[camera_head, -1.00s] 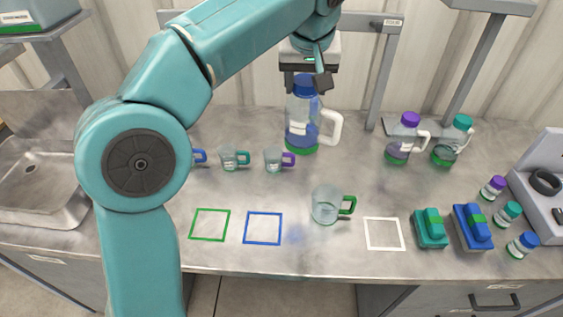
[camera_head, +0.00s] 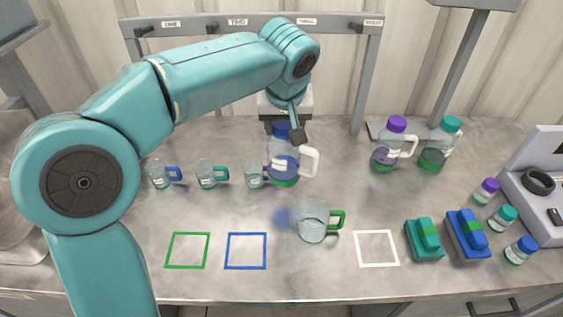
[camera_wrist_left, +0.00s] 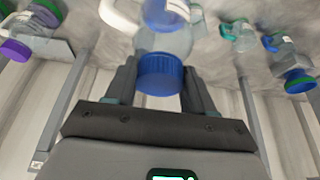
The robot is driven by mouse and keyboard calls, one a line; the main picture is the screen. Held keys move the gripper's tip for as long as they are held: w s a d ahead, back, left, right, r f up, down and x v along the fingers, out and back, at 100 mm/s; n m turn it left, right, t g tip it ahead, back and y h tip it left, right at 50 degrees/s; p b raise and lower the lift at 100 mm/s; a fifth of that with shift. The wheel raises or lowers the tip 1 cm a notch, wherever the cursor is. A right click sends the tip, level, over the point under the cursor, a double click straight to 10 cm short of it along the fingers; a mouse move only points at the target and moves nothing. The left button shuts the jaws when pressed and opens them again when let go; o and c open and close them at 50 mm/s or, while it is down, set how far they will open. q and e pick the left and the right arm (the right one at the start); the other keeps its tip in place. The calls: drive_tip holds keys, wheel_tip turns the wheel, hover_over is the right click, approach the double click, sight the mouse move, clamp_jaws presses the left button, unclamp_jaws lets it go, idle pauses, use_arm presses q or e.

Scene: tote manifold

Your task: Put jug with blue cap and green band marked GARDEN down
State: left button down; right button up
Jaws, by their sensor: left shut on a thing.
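The jug (camera_head: 283,167) with the blue cap, blue liquid and green band at its base is upright near the back middle of the counter. Its white handle points right. My left gripper (camera_head: 285,131) is at its top, partly hidden by my wrist. In the left wrist view the gripper's two fingers (camera_wrist_left: 158,90) are on either side of the blue cap (camera_wrist_left: 160,75), shut on the jug. I cannot tell whether the jug's base touches the counter. The GARDEN marking is not readable. My right gripper is not in view.
Small mugs (camera_head: 209,174) stand just left of the jug. A larger green-handled glass mug (camera_head: 313,222) stands in front of it. Purple-capped (camera_head: 389,149) and teal-capped (camera_head: 437,148) jugs stand right. Green (camera_head: 187,251), blue (camera_head: 246,251) and white (camera_head: 376,248) outlined squares are empty.

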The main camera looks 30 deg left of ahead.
sight(284, 158)
use_arm(q)
wheel_tip(284, 158, down, 9)
drive_tip(key=shift+s+f, duration=0.15)
drive_tip(key=shift+f, duration=0.05)
drive_tip(key=shift+b, duration=0.35)
drive_tip(key=shift+c, duration=2)
unclamp_jaws()
drive_tip(key=shift+f, duration=0.1)
